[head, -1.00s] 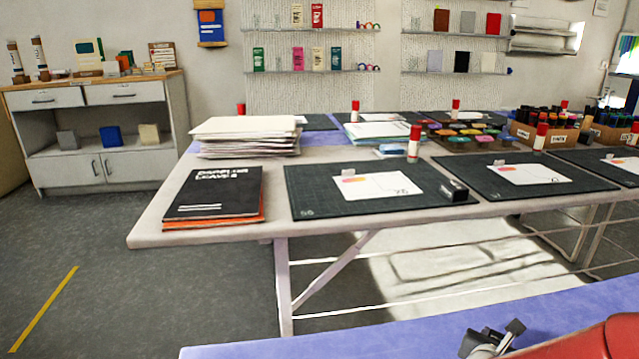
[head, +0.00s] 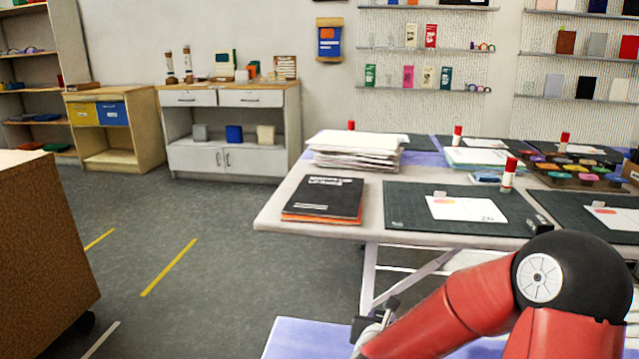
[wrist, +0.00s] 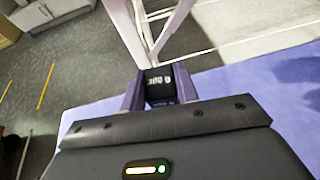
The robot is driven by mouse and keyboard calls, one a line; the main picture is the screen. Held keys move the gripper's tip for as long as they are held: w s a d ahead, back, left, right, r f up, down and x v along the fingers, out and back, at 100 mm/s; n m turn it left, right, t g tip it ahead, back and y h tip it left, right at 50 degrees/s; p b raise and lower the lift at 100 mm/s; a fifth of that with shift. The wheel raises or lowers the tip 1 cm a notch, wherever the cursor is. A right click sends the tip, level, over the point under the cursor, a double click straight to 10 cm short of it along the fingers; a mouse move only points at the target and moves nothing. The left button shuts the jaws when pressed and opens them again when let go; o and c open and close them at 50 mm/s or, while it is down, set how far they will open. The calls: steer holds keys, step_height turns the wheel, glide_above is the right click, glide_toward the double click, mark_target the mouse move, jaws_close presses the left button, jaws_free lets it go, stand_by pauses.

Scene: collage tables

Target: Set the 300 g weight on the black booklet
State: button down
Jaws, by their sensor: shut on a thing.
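The black booklet (head: 322,197) with white lettering lies flat on orange sheets or a booklet at the left front corner of the white-topped table (head: 280,212). My gripper (wrist: 160,90) is shut on a small dark block with white lettering, the weight (wrist: 160,86); the lettering is too small to read surely. In the head view my gripper (head: 376,322) is low in the picture, below and nearer than the booklet and apart from it. The weight is hard to make out there.
A tall paper stack (head: 355,150) stands just behind the booklet. A dark cutting mat (head: 405,215) with a white card lies to its right. A blue-purple surface (head: 300,340) is below my gripper. A brown cabinet (head: 40,260) stands at left; the floor between is clear.

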steer(key=shift+a+f, duration=0.4)
steer(key=shift+f, duration=0.3)
steer(key=shift+d+r, duration=0.1)
